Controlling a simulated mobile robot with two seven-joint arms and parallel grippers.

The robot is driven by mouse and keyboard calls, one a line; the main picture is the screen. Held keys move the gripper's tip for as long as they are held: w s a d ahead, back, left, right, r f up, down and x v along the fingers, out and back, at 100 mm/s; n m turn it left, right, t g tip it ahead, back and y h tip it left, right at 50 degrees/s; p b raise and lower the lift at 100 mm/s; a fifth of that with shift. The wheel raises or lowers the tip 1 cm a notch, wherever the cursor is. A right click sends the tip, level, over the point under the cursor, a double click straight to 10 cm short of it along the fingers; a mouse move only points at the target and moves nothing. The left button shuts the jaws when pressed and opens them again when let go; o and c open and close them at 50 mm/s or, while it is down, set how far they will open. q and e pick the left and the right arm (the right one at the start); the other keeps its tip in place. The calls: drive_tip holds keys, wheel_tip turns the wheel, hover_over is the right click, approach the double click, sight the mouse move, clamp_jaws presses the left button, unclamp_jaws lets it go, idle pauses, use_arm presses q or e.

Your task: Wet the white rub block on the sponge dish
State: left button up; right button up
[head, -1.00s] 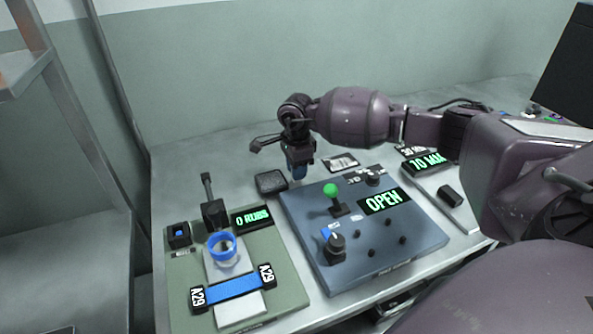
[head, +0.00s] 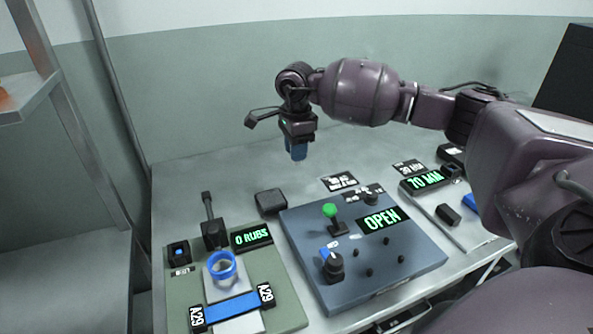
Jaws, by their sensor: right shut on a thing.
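My right gripper (head: 297,153), with blue fingertips, hangs pointing down above the back of the table. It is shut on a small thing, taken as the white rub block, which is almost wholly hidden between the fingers. The sponge dish (head: 270,202), a small dark square dish, sits on the table left of the blue-grey panel. The gripper is up and to the right of the dish, apart from it. My left gripper is not in view.
A green board (head: 283,299) at front left carries a blue ring (head: 222,266), a blue webbing strip (head: 233,308) and a "0 RUBS" display (head: 251,237). A blue-grey panel (head: 420,262) with a green-knobbed lever and "OPEN" display (head: 381,220) stands right of the dish. The back left table is clear.

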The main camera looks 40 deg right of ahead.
wheel_tip(320, 180, up, 7)
drive_tip(key=shift+r, duration=0.2)
drive_tip(key=shift+f, duration=0.1)
drive_tip(key=shift+w+a+f+b, duration=0.25)
drive_tip(key=shift+a+f+b, duration=0.35)
drive_tip(key=shift+a+f, duration=1.1)
drive_tip(key=shift+w+a+f+b, duration=0.3)
drive_tip(key=shift+a+f+b, duration=0.3)
drive_tip(key=shift+f, duration=2.1)
drive_tip(key=shift+w+a+f+b, duration=0.25)
drive_tip(key=shift+a+f+b, duration=0.65)
drive_tip(key=shift+f, duration=1.3)
drive_tip(key=shift+a+f, duration=0.2)
drive_tip(key=shift+f, duration=0.6)
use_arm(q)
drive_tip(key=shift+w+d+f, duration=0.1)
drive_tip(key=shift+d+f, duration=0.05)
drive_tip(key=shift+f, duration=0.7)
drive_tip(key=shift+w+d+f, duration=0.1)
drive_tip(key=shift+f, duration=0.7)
use_arm(e)
drive_tip(key=shift+f, duration=0.45)
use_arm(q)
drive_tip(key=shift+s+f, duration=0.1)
